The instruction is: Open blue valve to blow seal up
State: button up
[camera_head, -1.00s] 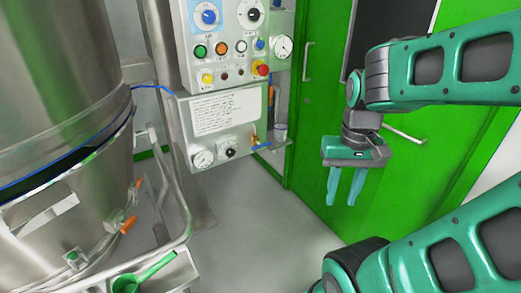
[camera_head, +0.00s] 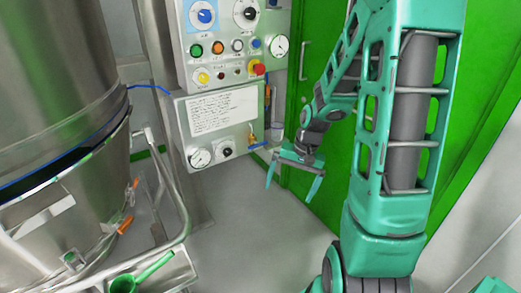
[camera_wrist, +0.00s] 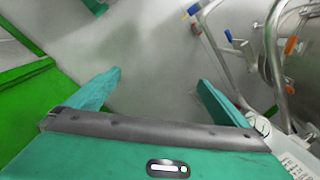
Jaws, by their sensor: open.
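The small blue valve handle (camera_head: 258,146) sticks out beside a brass fitting (camera_head: 251,136) at the lower right of the control panel in the head view. My gripper (camera_head: 291,194) is open and empty, pointing down to the right of and below that handle, apart from it. In the wrist view my gripper (camera_wrist: 159,77) shows two teal fingers spread over bare floor. A blue seal line (camera_head: 62,165) runs round the gap in the steel vessel (camera_head: 60,80). A small blue lever (camera_wrist: 228,35) also shows in the wrist view; I cannot tell whether it is the same valve.
The control panel (camera_head: 215,60) carries dials, buttons and gauges, with a lettered plate (camera_head: 224,112) below. A green door (camera_head: 310,80) is behind my arm. The floor (camera_head: 240,230) between is clear.

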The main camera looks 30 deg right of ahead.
aim_at(259, 145)
jog(key=w+a+f+m+t+y, duration=0.2)
jog(key=w+f+m+t+y, duration=0.15)
jog(key=w+f, duration=0.35)
jog(key=w+a+f+m+t+y, duration=0.25)
jog(key=w+f+m, duration=0.25)
jog(key=w, duration=0.5)
jog(key=w+d+r+m+t+h, duration=0.1)
jog(key=w+d+m+t+h, duration=0.4)
jog(key=d+m, duration=0.35)
jog(key=w+d+r+m+t+h, duration=0.1)
jog(key=w+d+m+t+h, duration=0.25)
jog(key=d+m+t, duration=0.4)
jog(key=w, duration=0.3)
jog(key=w+m+g, duration=0.1)
jog(key=w, duration=0.3)
jog(key=w+m+y, duration=0.1)
jog(key=w, duration=0.3)
jog(key=shift+w+a+f+g, duration=0.1)
jog(key=shift+w+g, duration=0.1)
jog(key=shift+g, duration=0.05)
jog(key=c, duration=0.9)
